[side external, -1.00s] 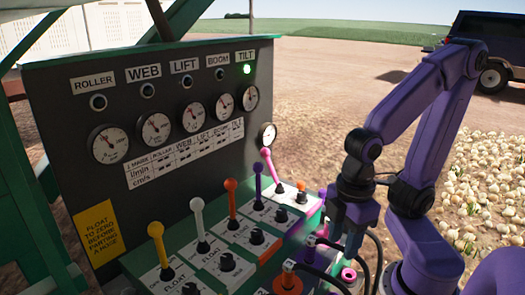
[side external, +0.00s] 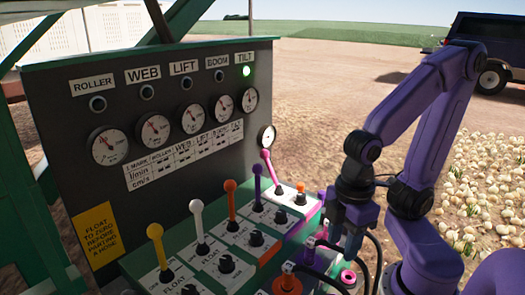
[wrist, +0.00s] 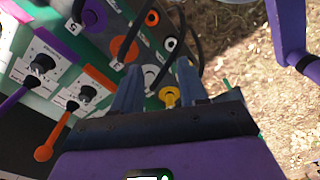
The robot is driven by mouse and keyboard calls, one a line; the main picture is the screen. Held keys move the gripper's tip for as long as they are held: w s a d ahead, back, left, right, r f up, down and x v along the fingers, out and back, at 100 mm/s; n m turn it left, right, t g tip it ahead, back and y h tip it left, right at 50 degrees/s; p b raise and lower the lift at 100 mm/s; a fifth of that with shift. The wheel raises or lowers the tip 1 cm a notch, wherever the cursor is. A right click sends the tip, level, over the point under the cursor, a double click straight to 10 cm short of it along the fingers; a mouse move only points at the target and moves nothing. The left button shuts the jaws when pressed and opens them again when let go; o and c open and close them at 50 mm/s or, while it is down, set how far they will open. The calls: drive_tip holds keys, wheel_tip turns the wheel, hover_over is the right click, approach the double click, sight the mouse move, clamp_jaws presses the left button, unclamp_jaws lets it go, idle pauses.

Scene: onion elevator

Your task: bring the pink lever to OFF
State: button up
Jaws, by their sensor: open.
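The pink lever (side external: 266,160) stands at the far right end of a row of levers on a green control bench. It leans toward the gauge panel, its knob up and to the left of its base. Its label is too small to read. In the side external view my gripper (side external: 346,252) points down, right of and nearer than the pink lever, clear of it, over the hose couplings. In the wrist view my gripper (wrist: 157,90) shows two fingers apart with nothing held; a yellow ring coupling (wrist: 168,97) lies beyond them. The pink lever cannot be made out there.
Purple (side external: 257,185), orange (side external: 231,200), white (side external: 197,222) and yellow (side external: 157,245) levers stand left of the pink one. A gauge panel (side external: 75,85) rises behind, its TILT lamp (side external: 246,71) lit green. Black hoses (side external: 372,255) loop near my gripper.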

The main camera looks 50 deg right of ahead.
drive_tip(key=o, duration=0.3)
drive_tip(key=shift+w, duration=0.1)
drive_tip(key=w+r+m, duration=0.3)
drive_tip(key=w+r, duration=0.3)
drive_tip(key=w, duration=0.6)
drive_tip(key=w+r+m, duration=0.2)
drive_tip(key=w+r, duration=0.3)
drive_tip(key=w, duration=0.7)
wheel_tip(320, 180, up, 6)
drive_tip(key=m+h, duration=0.1)
drive_tip(key=m, duration=0.4)
hover_over(271, 171)
drive_tip(key=w, duration=0.3)
drive_tip(key=f, duration=1.6)
drive_tip(key=shift+d+f, duration=0.2)
drive_tip(key=shift+f, duration=0.2)
drive_tip(key=shift+s, duration=0.1)
clamp_jaws()
